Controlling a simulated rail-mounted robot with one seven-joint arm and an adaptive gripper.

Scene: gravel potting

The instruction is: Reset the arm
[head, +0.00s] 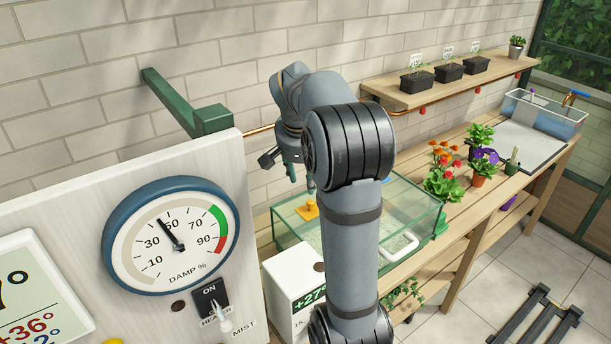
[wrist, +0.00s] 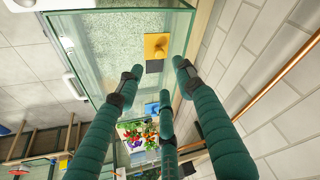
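My gripper (head: 282,166) is at the left of my raised arm in the head view, above the left end of the glass tank (head: 428,222). Part of it is hidden behind my arm. In the wrist view my gripper (wrist: 158,80) shows green fingers with dark joints, spread apart with nothing between them. The fingers are open. A yellow object (head: 308,210) is at the tank's left part, below my gripper. It also shows in the wrist view as a yellow block (wrist: 156,46) beyond the fingertips. My arm hides the middle of the tank.
A panel with a damp gauge (head: 172,238) and heater switch (head: 212,299) stands at the near left. Flowering plants (head: 444,180) stand on the wooden bench right of the tank. A wall shelf (head: 440,87) holds black planters. A green bracket (head: 190,108) juts from the wall.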

